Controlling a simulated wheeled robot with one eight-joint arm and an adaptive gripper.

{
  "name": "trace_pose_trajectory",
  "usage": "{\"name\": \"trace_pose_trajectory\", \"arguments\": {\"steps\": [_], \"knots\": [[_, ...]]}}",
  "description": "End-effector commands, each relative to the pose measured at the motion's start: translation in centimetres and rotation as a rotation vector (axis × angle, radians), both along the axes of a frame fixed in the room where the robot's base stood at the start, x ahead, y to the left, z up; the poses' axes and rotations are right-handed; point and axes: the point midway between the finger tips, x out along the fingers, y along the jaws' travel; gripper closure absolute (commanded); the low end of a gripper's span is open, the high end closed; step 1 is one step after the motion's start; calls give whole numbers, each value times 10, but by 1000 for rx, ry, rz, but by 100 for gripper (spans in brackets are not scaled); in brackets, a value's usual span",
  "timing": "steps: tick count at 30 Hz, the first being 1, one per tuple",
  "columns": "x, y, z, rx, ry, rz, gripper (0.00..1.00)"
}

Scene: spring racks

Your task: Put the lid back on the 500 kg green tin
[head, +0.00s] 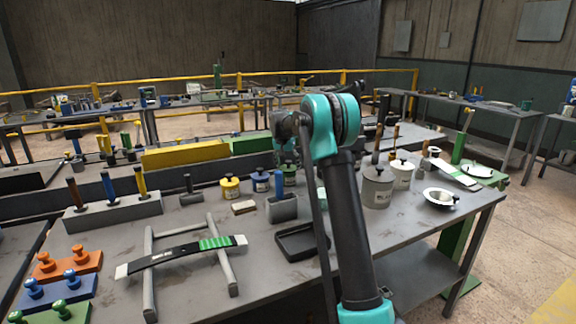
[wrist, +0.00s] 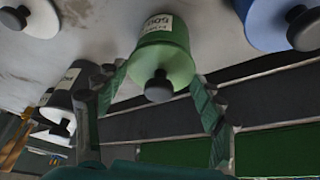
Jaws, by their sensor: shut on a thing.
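The green tin (wrist: 165,24) has a white label and stands behind its green lid (wrist: 175,62) in the wrist view. The lid has a black knob that faces the wrist camera. My gripper (wrist: 160,80) is shut on the lid, with one finger at each side of its rim. The lid lines up with the tin's end; I cannot tell whether it is fully seated. In the head view the green tin (head: 289,178) stands toward the back of the bench, with my gripper partly hidden by the arm above it.
A blue tin (head: 260,183) and a yellow tin (head: 230,187) stand left of the green tin. A black tray (head: 300,257) and a spring rack (head: 228,270) lie in front. A long green block (head: 250,146) is behind.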

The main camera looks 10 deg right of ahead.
Motion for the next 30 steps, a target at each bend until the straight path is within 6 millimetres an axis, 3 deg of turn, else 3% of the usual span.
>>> {"name": "trace_pose_trajectory", "arguments": {"steps": [4, 5, 10, 17, 20, 30], "knots": [[0, 0, 0, 0, 0, 0, 60], [0, 0, 0, 0, 0, 0, 30], [0, 0, 0, 0, 0, 0, 9], [0, 0, 0, 0, 0, 0, 7], [0, 0, 0, 0, 0, 0, 0], [0, 0, 0, 0, 0, 0, 0]]}}
